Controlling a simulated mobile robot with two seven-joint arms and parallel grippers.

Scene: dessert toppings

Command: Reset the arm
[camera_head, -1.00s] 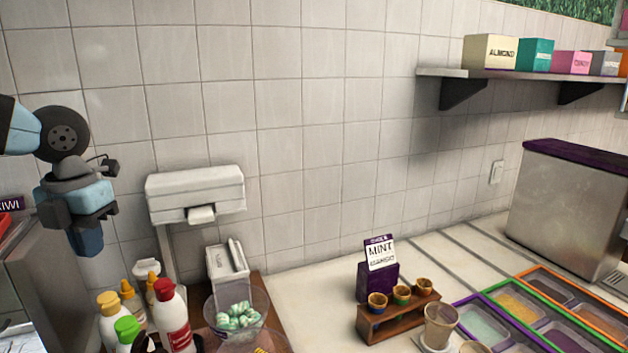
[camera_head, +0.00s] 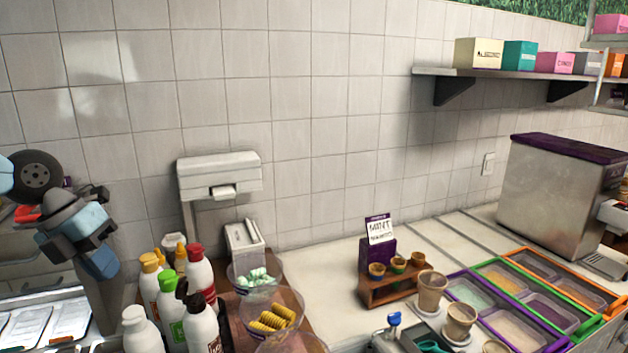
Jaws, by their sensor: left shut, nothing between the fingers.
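My left gripper (camera_head: 104,262) hangs at the left side of the head view, in the air beside the bottles and over the left counter. It is shut and holds nothing. Its blue and dark arm links come in from the left edge. My right gripper is not in view.
Several sauce bottles (camera_head: 199,275) stand right of my left gripper. Bowls of mint candies (camera_head: 258,278) and yellow wafers (camera_head: 271,319) are beside them. Topping bins (camera_head: 540,265), a cone stand (camera_head: 392,288) and a steel box (camera_head: 556,195) fill the right counter. A shelf (camera_head: 545,72) hangs above.

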